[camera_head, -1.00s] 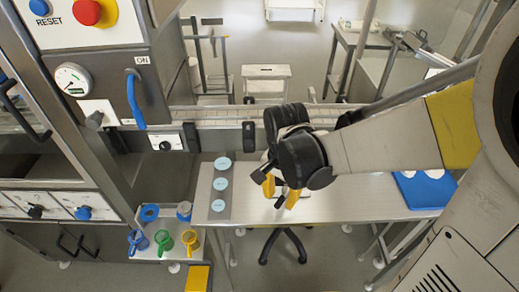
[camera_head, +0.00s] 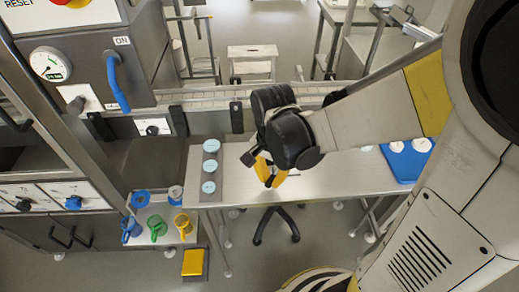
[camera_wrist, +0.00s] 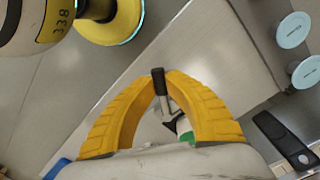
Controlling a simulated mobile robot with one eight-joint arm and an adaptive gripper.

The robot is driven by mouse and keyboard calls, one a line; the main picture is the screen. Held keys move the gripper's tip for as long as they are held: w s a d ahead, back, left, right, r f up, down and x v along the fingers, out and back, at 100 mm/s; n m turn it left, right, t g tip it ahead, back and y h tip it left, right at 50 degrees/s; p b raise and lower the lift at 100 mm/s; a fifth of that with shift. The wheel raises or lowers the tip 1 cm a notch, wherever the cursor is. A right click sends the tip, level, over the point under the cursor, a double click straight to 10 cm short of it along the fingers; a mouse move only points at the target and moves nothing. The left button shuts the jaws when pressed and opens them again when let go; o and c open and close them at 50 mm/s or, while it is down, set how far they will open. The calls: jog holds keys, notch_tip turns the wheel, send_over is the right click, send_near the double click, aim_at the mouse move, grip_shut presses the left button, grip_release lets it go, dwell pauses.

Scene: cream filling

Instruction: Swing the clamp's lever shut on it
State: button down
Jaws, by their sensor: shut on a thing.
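My gripper (camera_head: 266,173) has yellow fingers and hangs over the left part of the steel table (camera_head: 330,187) in the head view. In the wrist view my gripper (camera_wrist: 160,76) is closed around a black-tipped lever (camera_wrist: 158,84). A small metal part (camera_wrist: 173,108) adjoins the lever, with white and green pieces beyond it. The fingers hide much of the clamp, so I cannot tell how far the lever is swung.
Pale discs (camera_head: 209,166) lie on a grey strip at the table's left end. A blue tray (camera_head: 405,158) stands at the right. Blue, green and yellow jugs (camera_head: 157,229) stand on a low shelf at left. A cabinet with a blue handle (camera_head: 117,82) borders the left.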

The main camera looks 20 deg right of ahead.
jog(key=shift+s, duration=0.1)
jog(key=n, duration=0.1)
jog(key=s+d+n, duration=0.1)
jog(key=n, duration=0.1)
jog(key=shift+d, duration=0.15)
jog(key=d+n, duration=0.1)
jog(key=n, duration=0.3)
jog(key=shift+s+d+p, duration=0.35)
jog(key=shift+s, duration=0.05)
jog(key=d+n, duration=0.1)
jog(key=n, duration=0.2)
jog(key=shift+s+d+n, duration=0.1)
jog(key=shift+d+n, duration=0.2)
jog(key=shift+d, duration=0.05)
jog(key=shift+w+d+n, duration=0.1)
jog(key=shift+d+n, duration=0.35)
jog(key=shift+n, duration=0.4)
jog(key=shift+w+d+n, duration=0.1)
jog(key=shift+d+n, duration=0.3)
jog(key=shift+n, duration=0.45)
jog(key=c, duration=1.4)
grip_release()
jog(key=shift+f, duration=0.1)
